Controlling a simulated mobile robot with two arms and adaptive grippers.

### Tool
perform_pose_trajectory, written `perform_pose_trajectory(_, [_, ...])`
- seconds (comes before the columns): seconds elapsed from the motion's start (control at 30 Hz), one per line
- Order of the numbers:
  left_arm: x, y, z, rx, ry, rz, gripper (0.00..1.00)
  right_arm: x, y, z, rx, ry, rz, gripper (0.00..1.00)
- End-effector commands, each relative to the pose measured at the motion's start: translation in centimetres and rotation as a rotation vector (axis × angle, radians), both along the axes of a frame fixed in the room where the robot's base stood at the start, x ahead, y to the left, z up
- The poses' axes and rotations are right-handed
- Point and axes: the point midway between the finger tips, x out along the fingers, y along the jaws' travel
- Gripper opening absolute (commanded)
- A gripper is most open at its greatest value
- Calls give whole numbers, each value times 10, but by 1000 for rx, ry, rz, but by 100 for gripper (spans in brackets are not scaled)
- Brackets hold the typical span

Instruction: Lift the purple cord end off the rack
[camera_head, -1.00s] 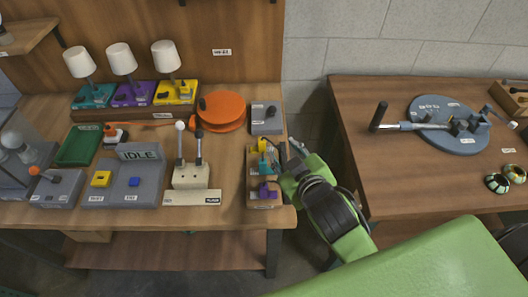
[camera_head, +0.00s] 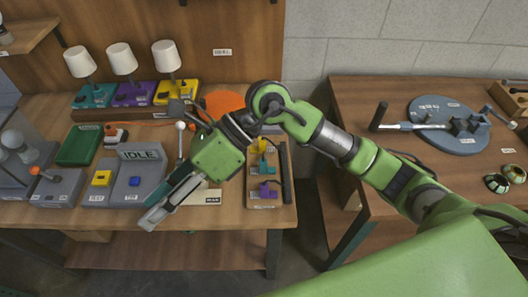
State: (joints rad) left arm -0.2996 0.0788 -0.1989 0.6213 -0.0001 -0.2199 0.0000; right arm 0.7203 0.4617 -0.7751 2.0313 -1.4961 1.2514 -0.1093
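The purple cord end (camera_head: 264,190) sits at the near end of a small wooden rack (camera_head: 268,204) at the right edge of the left table. A teal cord end (camera_head: 261,168) and a yellow one (camera_head: 260,147) sit behind it on the same rack. My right gripper (camera_head: 147,216) hangs over the front of the table, left of the rack and clear of the purple cord end. It points down and to the left, with nothing visible in it. Its fingers appear nearly edge-on, so their opening is unclear. My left gripper is out of view.
My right arm covers the space behind the rack and part of the orange disc (camera_head: 222,102). A grey IDLE panel (camera_head: 125,190) with yellow and blue buttons is left of my gripper. Three lamps on coloured bases stand behind. A gap separates the right table (camera_head: 390,152).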

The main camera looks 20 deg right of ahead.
Motion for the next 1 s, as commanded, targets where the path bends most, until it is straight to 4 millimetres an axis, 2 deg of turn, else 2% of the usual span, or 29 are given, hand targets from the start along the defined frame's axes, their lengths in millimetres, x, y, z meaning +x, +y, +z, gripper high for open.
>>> perform_pose_trajectory(0.03, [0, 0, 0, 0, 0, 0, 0, 13, -22, -22, -146, -71, 21, 35])
perform_pose_trajectory(0.1, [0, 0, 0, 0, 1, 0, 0, 31, -58, -50, -352, -150, 41, 35])
perform_pose_trajectory(0.17, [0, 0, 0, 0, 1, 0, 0, 48, -93, -65, -517, -200, 48, 35])
perform_pose_trajectory(0.2, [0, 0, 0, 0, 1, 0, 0, 59, -115, -71, -618, -228, 48, 35])
perform_pose_trajectory(0.3, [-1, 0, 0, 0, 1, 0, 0, 80, -165, -76, -825, -271, 36, 35])
perform_pose_trajectory(0.4, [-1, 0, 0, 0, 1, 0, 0, 92, -199, -73, -959, -287, 22, 35])
perform_pose_trajectory(0.5, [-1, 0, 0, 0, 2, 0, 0, 97, -216, -71, -1027, -293, 13, 35])
perform_pose_trajectory(0.67, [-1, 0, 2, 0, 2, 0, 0, 98, -221, -80, -1048, -291, 11, 35])
perform_pose_trajectory(0.87, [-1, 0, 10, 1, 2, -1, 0, 97, -221, -111, -1047, -286, 14, 35])
perform_pose_trajectory(1.0, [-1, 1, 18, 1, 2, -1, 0, 96, -221, -139, -1046, -286, 14, 35])
